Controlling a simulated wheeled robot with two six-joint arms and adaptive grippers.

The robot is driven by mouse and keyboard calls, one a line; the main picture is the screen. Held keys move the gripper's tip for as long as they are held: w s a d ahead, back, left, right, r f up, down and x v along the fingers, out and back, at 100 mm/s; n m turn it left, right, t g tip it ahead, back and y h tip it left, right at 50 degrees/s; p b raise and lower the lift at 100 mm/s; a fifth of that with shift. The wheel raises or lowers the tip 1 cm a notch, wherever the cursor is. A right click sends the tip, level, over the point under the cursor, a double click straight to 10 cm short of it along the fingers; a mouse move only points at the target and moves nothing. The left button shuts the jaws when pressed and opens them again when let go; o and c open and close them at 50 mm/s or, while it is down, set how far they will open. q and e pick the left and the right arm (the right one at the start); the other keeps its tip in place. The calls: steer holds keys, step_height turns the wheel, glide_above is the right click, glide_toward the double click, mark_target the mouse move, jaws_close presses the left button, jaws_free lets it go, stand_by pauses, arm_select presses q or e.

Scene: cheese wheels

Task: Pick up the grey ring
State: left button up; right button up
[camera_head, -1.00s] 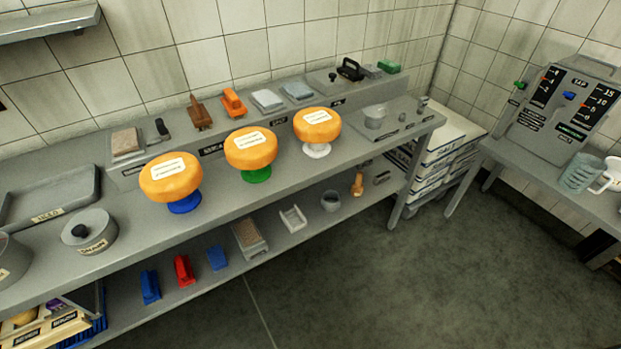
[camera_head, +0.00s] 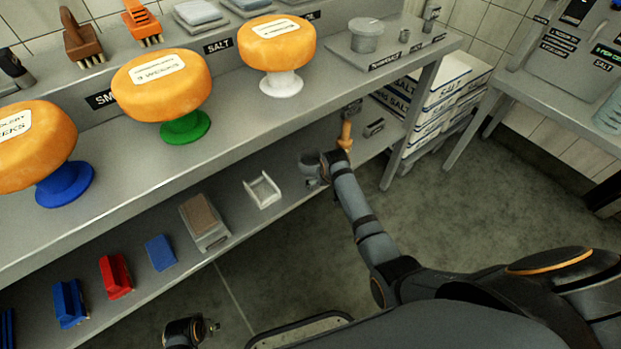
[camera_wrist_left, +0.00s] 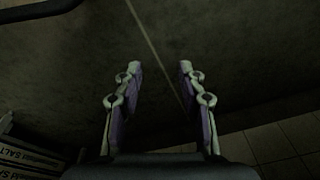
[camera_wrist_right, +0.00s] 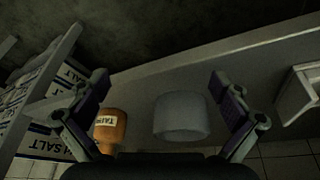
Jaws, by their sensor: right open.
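The grey ring (camera_wrist_right: 181,118) stands on the lower shelf in the right wrist view, between the fingers and slightly right of the middle. My right gripper (camera_wrist_right: 159,86) is open around its place in that view; I cannot tell whether a finger touches it. In the head view my right gripper (camera_head: 314,168) reaches to the lower shelf and largely hides the ring. My left gripper (camera_wrist_left: 160,70) is open and empty over the floor; in the head view it shows at the bottom (camera_head: 208,328).
A wooden-coloured tapper (camera_wrist_right: 110,130) stands close left of the ring. A white holder (camera_head: 263,190) is on its other side. The upper shelf (camera_head: 350,85) overhangs the lower one. Cheese wheels on stands (camera_head: 276,44) and salt boxes (camera_head: 440,90) are nearby.

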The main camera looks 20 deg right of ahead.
steer(key=shift+m, duration=0.3)
steer(key=w+r+b, duration=0.1)
steer(key=w+r, duration=0.1)
steer(key=w, duration=0.1)
steer(key=w+a+r+b, duration=0.1)
steer(key=w+r, duration=0.1)
steer(key=w+a+r+b, duration=0.1)
steer(key=w+r, duration=0.1)
steer(key=w, duration=0.1)
steer(key=shift+w+a, duration=0.15)
steer(key=shift+w, duration=0.2)
steer(key=shift+w+f+t, duration=0.25)
steer(key=shift+f+t, duration=0.05)
steer(key=shift+f, duration=0.1)
steer(key=b+x, duration=0.3)
steer(key=x, duration=0.1)
steer(key=shift+a+f, duration=0.15)
steer(key=shift+f, duration=0.25)
steer(key=shift+w, duration=0.15)
arm_select(q)
steer(key=d+r, duration=0.3)
steer(key=r, duration=0.4)
steer(key=shift+w+r+h, duration=0.3)
steer(key=shift+w+r, duration=0.05)
steer(key=shift+w, duration=0.1)
arm_select(e)
steer(key=c, duration=1)
